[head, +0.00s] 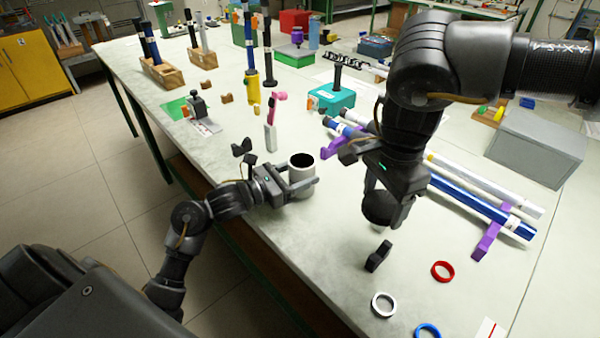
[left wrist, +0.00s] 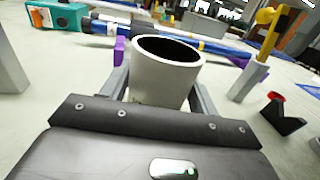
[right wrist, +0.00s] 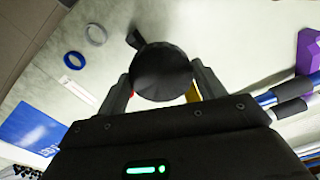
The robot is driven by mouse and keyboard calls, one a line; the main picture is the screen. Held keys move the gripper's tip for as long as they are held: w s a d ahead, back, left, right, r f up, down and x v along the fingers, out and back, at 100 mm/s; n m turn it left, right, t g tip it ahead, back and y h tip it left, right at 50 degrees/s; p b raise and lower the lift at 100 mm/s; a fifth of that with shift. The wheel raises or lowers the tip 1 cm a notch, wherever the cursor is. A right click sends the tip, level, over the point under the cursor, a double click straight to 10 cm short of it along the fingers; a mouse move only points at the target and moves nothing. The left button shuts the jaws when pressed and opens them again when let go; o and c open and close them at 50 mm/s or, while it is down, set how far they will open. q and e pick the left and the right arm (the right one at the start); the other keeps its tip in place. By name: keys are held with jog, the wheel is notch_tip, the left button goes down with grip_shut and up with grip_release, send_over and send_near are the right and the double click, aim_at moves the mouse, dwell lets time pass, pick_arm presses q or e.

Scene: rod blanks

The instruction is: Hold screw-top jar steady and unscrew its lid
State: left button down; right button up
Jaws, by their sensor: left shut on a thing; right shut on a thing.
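The screw-top jar (head: 302,174) is a pale grey cylinder standing upright, with its dark open mouth facing up. It also shows in the left wrist view (left wrist: 165,80). My left gripper (head: 294,189) is shut on the jar, one finger on each side of its body. My right gripper (head: 386,212) is shut on a round black lid (right wrist: 162,72), held apart from the jar, to its right in the head view. The lid (head: 377,208) is partly hidden by the right gripper in the head view. Whether it touches the table is unclear.
Blue and white rods (head: 470,190) lie on purple rests at right. A black block (head: 379,256), a red ring (head: 443,271), a grey ring (head: 384,304) and a blue ring (head: 428,331) lie near the front. A grey box (head: 538,142) stands far right.

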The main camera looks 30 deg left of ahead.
pick_arm(q)
jog(key=shift+f, duration=0.2)
jog(key=shift+f+b, duration=0.1)
jog(key=shift+b, duration=0.2)
pick_arm(e)
jog(key=shift+f, duration=0.25)
pick_arm(q)
jog(key=shift+c, duration=2)
grip_release()
pick_arm(e)
jog(key=shift+r, duration=0.1)
pick_arm(q)
jog(key=shift+r+p, duration=0.3)
jog(key=shift+p, duration=0.1)
pick_arm(e)
jog(key=shift+r, duration=0.3)
pick_arm(q)
jog(key=b, duration=0.2)
send_over(258, 210)
jog(key=w, duration=0.1)
jog(key=shift+w+d+f, duration=0.15)
jog(key=shift+d+f, duration=0.05)
jog(key=shift+d, duration=0.2)
pick_arm(e)
notch_tip(258, 210, down, 2)
jog(key=shift+f, duration=0.1)
pick_arm(q)
jog(key=shift+s+a+r, duration=0.1)
jog(key=shift+s+a, duration=0.25)
jog(key=shift+s, duration=0.3)
